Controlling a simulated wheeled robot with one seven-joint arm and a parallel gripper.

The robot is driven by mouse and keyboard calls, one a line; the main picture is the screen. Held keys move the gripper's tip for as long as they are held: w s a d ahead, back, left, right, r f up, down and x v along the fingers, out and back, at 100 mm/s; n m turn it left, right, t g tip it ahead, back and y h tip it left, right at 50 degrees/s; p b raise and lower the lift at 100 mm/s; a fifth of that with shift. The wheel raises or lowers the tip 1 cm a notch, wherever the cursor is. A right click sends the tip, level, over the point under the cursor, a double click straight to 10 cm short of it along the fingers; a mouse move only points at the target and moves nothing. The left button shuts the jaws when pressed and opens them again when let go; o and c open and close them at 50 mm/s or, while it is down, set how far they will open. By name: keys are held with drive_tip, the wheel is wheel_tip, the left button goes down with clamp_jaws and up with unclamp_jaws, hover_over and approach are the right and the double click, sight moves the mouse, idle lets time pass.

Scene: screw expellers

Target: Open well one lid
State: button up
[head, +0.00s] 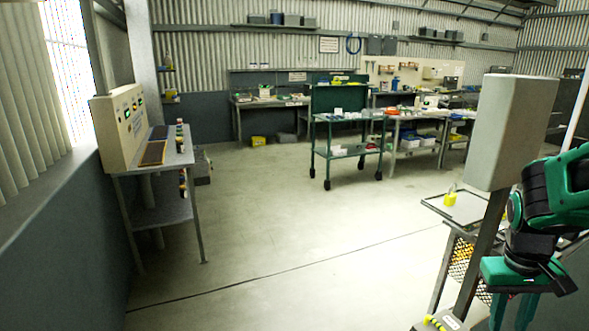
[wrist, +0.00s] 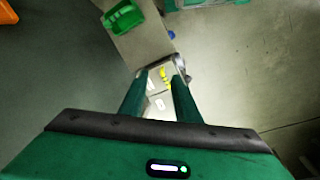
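My gripper (wrist: 159,80) is in the wrist view, with two dark green fingers standing apart and nothing clearly held between them. Beyond the fingertips, a small yellow thing (wrist: 166,76) and pale pieces lie on a light surface. A grey metal part (wrist: 179,62) shows by the right fingertip; I cannot tell whether they touch. I cannot make out well one or its lid in either view.
A control panel (head: 125,122) on a stand is at the left. A small table (head: 468,209) with a yellow item (head: 450,196) stands near a grey boxy post (head: 512,130). A green cart (head: 345,152) is farther back. The middle floor is clear. A green bin (wrist: 123,16) shows in the wrist view.

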drive_tip(key=s+a+r+m, duration=0.1)
drive_tip(key=s, duration=0.2)
drive_tip(key=s+a+r+m+y, duration=0.1)
drive_tip(key=s+r, duration=0.1)
drive_tip(key=s, duration=0.2)
drive_tip(key=s+a+r+m, duration=0.1)
drive_tip(key=s, duration=0.3)
drive_tip(key=shift+a+r+y, duration=0.25)
drive_tip(key=shift+y, duration=0.05)
drive_tip(key=shift+c, duration=0.9)
drive_tip(key=shift+s+a, duration=0.1)
drive_tip(key=shift+s, duration=0.05)
clamp_jaws()
